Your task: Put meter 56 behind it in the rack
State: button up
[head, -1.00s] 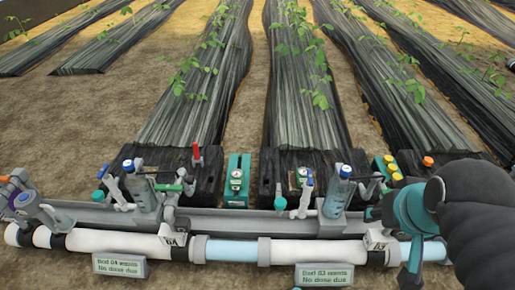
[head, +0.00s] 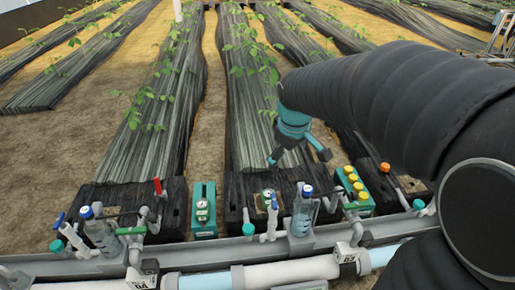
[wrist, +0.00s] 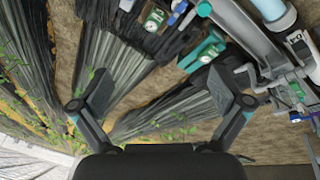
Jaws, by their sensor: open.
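A teal holder (head: 203,222) stands on the soil between two black blocks, with a round-dialled meter (head: 202,205) in it. A second round-dialled meter (head: 268,199) sits on the black block to its right. Two similar dials show in the wrist view, one at a teal holder (wrist: 216,46) and one on a black block (wrist: 172,42). I cannot read a 56 on any of them. My gripper (head: 298,158) is open and empty above the bed, behind the block meter in the head view. Its spread fingers (wrist: 163,95) hold nothing.
A grey rail (head: 200,257) with valves and clear bottles (head: 302,215) crosses in front. White pipe (head: 290,270) runs below it. A teal rack of yellow caps (head: 352,185) stands right of the block meter. Plant rows lie behind; bare soil is between beds.

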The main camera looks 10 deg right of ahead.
jog(key=w+f+n+g+p, duration=0.1)
jog(key=w+f+n, duration=0.2)
jog(key=w+f, duration=0.35)
jog(key=n+g+p, duration=0.2)
jog(key=n+p, duration=0.1)
jog(key=n, duration=0.5)
send_over(269, 197)
jog(key=a, duration=0.1)
notch_tip(269, 197, down, 24)
jog(key=shift+h, duration=0.4)
jog(key=f, duration=0.4)
jog(key=d+f, duration=0.1)
jog(key=f, duration=0.3)
jog(key=f+b, duration=0.1)
jog(key=f, duration=0.4)
jog(key=shift+w+d, duration=0.25)
jog(key=shift+w, duration=0.15)
jog(key=c, duration=0.9)
jog(key=shift+r+p, duration=2.6)
jog(key=shift+r, duration=2.9)
